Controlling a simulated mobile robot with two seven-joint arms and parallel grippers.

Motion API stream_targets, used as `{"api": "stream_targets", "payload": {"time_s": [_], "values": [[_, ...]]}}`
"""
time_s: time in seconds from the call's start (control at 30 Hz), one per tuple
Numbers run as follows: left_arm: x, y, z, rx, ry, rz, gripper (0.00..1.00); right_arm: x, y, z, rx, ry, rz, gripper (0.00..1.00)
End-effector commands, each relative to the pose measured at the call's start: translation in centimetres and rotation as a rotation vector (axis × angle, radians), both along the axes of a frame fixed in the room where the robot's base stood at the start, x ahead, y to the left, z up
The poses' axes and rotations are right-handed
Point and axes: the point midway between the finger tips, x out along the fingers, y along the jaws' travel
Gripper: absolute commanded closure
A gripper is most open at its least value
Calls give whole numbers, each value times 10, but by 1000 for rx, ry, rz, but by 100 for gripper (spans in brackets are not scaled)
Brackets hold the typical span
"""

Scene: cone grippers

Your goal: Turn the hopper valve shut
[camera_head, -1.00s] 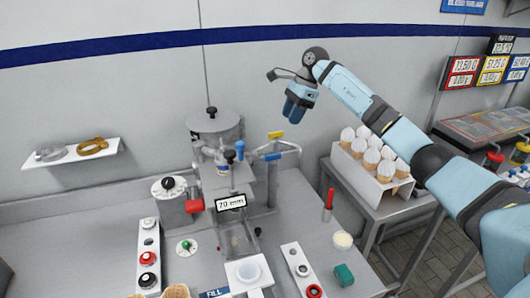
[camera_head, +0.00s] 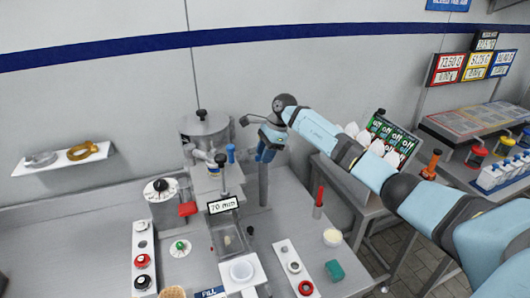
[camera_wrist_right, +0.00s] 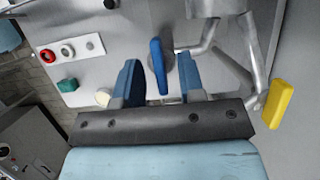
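The hopper (camera_head: 205,128), a grey lidded metal drum, stands on the filling machine at the back of the counter. A blue lever (camera_wrist_right: 158,65) on its pipework shows in the right wrist view. My left gripper is not in view.
A yellow handle (camera_wrist_right: 276,103) sits on the pipework right of the gripper in the wrist view. A red-handled tool (camera_head: 318,200) stands upright on the counter. A cone rack (camera_head: 345,175) stands to the right.

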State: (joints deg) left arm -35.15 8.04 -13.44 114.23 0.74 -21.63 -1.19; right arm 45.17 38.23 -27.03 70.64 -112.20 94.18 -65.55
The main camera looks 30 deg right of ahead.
Motion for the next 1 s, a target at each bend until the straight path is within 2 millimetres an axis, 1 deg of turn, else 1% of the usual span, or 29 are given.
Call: {"api": "stream_targets", "payload": {"time_s": [0.1, 0.13, 0.17, 0.2, 0.27, 0.3, 0.67, 0.87, 1.0], "values": [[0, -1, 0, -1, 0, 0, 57, 0, 0, 0, 0, 0, 0, 64], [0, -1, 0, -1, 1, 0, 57, 0, 0, 0, 0, 0, 0, 66], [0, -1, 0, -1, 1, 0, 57, 0, 0, 0, 0, 0, 0, 73], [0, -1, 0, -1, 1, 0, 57, 0, 0, 0, 0, 0, 0, 82], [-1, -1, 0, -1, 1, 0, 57, 0, 0, 0, 0, 0, 0, 96], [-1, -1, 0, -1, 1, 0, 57, 0, 0, 0, 0, 0, 0, 100], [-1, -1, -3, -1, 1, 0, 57, 0, 0, 0, -1, -2, -32, 100], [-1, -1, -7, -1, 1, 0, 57, -1, 0, -1, -1, -1, -133, 100], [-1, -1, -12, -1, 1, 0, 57, -2, 0, -1, -2, -2, -243, 100]]}}
